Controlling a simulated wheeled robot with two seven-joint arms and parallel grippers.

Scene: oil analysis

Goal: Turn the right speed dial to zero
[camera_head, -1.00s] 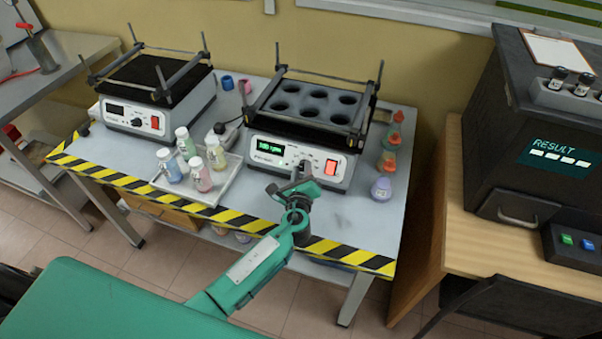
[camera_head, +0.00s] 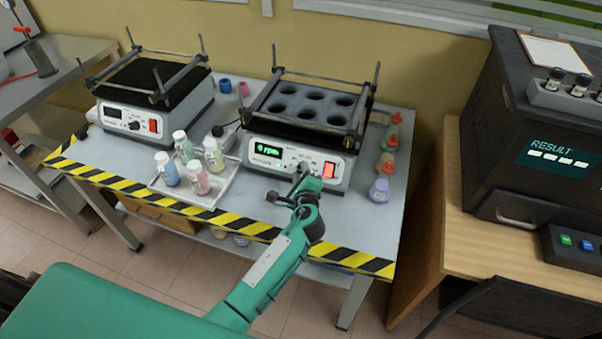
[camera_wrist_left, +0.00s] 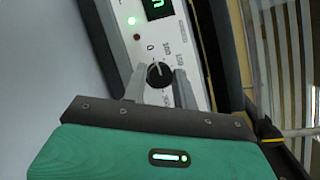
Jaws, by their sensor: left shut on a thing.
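The right shaker (camera_head: 268,162) stands on the grey table, and its green display (camera_head: 268,150) reads "0 rpm". Its black speed dial (camera_wrist_left: 159,74) shows in the left wrist view, on the white panel with printed numbers around it. My left gripper (camera_head: 304,169) reaches the front panel at the dial. In the left wrist view my left gripper (camera_wrist_left: 158,84) has its two grey fingers on either side of the dial, shut on it. The dial itself is mostly hidden by the gripper in the head view. My right gripper is not in view.
A red switch (camera_head: 329,171) sits right of the dial. A tray (camera_head: 215,193) of several capped bottles stands left of my arm. Flasks (camera_head: 380,189) stand at the right table edge. A second shaker (camera_head: 135,118) is at the left.

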